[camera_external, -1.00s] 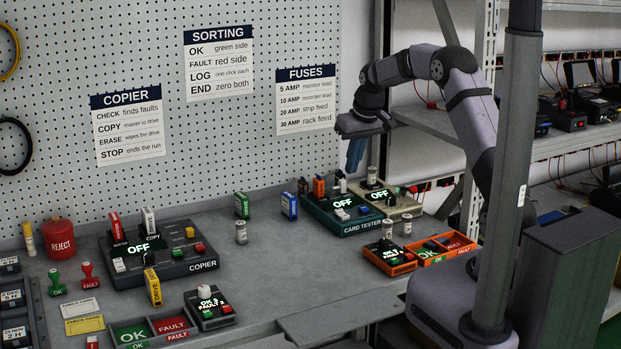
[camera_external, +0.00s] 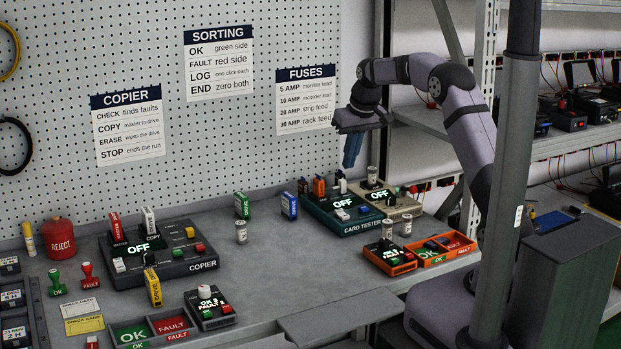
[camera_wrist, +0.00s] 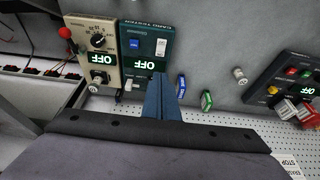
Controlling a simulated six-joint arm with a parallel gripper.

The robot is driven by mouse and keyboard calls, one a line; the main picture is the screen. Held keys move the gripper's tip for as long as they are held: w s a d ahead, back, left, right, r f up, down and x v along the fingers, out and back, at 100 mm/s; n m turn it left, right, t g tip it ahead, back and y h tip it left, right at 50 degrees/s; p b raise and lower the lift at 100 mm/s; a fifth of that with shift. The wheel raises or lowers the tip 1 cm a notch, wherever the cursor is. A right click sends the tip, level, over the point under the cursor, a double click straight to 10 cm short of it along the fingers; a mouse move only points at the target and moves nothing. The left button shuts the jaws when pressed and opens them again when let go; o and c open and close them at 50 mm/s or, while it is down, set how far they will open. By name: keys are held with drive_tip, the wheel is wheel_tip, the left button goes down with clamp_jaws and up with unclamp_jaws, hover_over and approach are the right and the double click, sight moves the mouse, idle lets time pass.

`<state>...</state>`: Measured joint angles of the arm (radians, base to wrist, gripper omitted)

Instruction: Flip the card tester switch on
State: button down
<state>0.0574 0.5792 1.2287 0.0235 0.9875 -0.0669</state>
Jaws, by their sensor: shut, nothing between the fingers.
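The card tester (camera_external: 352,216) is a dark teal box at the back right of the bench. Its display (camera_external: 343,201) reads OFF. In the wrist view the blue fingers (camera_wrist: 161,100) partly cover the area just below the tester's display.
A beige box (camera_external: 400,205) with an OFF display stands right beside the tester. Green and blue cards (camera_external: 289,206) stand to its left. An orange tray (camera_external: 443,250) and a small orange counter box (camera_external: 390,262) are in front. The copier (camera_external: 160,255) is at left.

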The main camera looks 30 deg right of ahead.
sight(338, 210)
drive_tip(key=shift+f, duration=0.15)
drive_tip(key=p+x, duration=0.1)
drive_tip(key=x, duration=0.3)
drive_tip(key=p+x, duration=0.2)
drive_tip(key=x, duration=0.3)
drive_tip(key=p+x, duration=0.2)
drive_tip(key=x, duration=0.2)
drive_tip(key=shift+s+f, duration=0.25)
drive_tip(key=shift+f, duration=0.2)
drive_tip(key=shift+w+f+b, duration=0.25)
drive_tip(key=shift+f+b, duration=0.35)
drive_tip(key=shift+r, duration=0.3)
drive_tip(key=shift+p, duration=0.3)
drive_tip(key=shift+s, duration=0.25)
